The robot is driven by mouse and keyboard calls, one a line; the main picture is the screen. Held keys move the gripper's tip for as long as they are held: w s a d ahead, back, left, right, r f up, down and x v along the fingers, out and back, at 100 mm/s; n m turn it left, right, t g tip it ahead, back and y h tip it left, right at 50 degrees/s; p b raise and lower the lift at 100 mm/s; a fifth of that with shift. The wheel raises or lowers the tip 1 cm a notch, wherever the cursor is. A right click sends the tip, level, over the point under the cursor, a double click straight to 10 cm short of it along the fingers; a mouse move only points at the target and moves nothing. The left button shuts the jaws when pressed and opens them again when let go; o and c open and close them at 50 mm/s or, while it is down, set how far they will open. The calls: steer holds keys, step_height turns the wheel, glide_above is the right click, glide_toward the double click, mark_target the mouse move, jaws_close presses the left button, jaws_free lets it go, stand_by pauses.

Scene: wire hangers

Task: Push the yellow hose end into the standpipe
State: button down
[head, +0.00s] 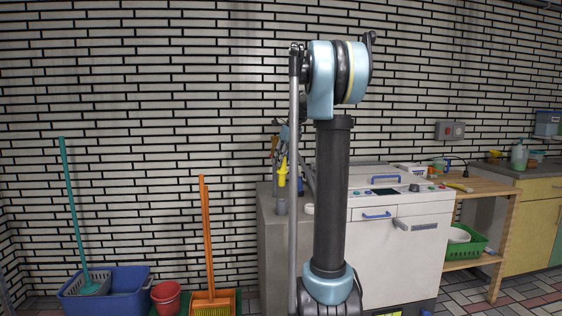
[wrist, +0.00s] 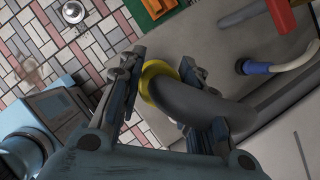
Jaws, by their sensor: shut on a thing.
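The yellow hose end (head: 282,174) points down at the left of the white machine in the head view. A short grey standpipe (head: 282,207) stands just below it; I cannot tell whether they touch. My gripper (head: 281,137) is small and partly hidden above the yellow part. In the wrist view my gripper (wrist: 159,70) has a finger on each side of the dark grey hose (wrist: 190,100), shut on it at the yellow collar (wrist: 151,78). The tip beyond the collar and the standpipe's mouth are hidden there.
A white hose with a blue end (wrist: 257,67) and a red object (wrist: 280,14) lie close by in the wrist view. The white machine (head: 400,235) stands to the right. A blue tub (head: 105,290), red bucket (head: 166,296) and orange dustpan (head: 212,300) are at left.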

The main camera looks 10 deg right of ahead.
glide_above(282, 185)
steer(key=w, duration=0.2)
steer(key=shift+s+f, duration=0.15)
steer(key=shift+f, duration=2.6)
steer(key=shift+f, duration=3.65)
steer(key=c, duration=1.1)
jaws_free()
steer(key=shift+o, duration=0.2)
steer(key=v, duration=1.1)
steer(key=shift+s+r, duration=0.15)
steer(key=shift+r, duration=0.2)
